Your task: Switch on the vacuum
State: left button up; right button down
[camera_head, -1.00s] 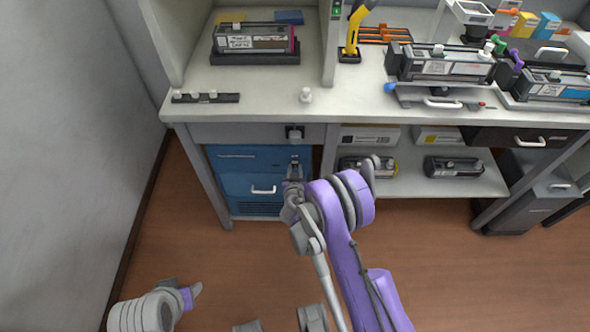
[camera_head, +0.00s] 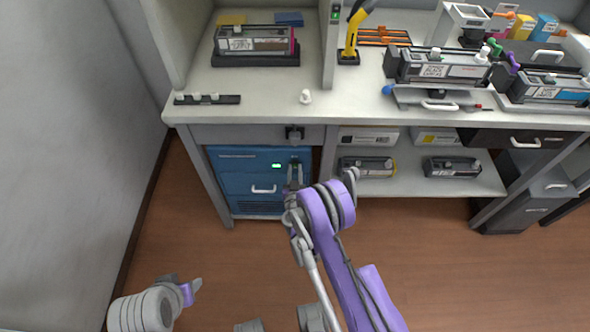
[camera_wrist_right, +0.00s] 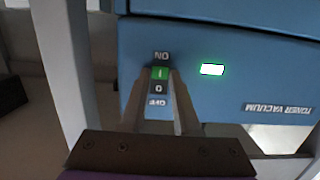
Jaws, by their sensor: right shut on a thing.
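The blue toner vacuum (camera_head: 230,180) stands under the left part of the bench. In the right wrist view its front (camera_wrist_right: 215,95) carries an upside-down "TONER VACUUM" label and a lit green lamp (camera_wrist_right: 212,69). The lamp also glows in the head view (camera_head: 276,166). The switch (camera_wrist_right: 160,73) shows a green "I" part between "ON" and "O". My right gripper (camera_wrist_right: 162,80) is at the vacuum's front, its fingers shut on the switch. In the head view my right gripper (camera_head: 295,172) reaches the vacuum's upper right. My left gripper (camera_head: 192,290) is low at the left, away from the vacuum; its jaw gap is unclear.
The bench top (camera_head: 260,92) holds a toner cartridge (camera_head: 255,42), a yellow-handled tool (camera_head: 354,30) and a cartridge in a fixture (camera_head: 440,68). A lower shelf (camera_head: 410,180) bears more cartridges. The floor (camera_head: 240,260) in front is clear.

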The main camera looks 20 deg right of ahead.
jog(key=c, duration=0.6)
grip_release()
jog(key=shift+c, duration=0.2)
jog(key=shift+s+a, duration=0.15)
jog(key=shift+s, duration=0.4)
jog(key=shift+s+a+r, duration=0.2)
jog(key=shift+s, duration=0.5)
jog(key=b+v, duration=0.8)
jog(key=b, duration=0.5)
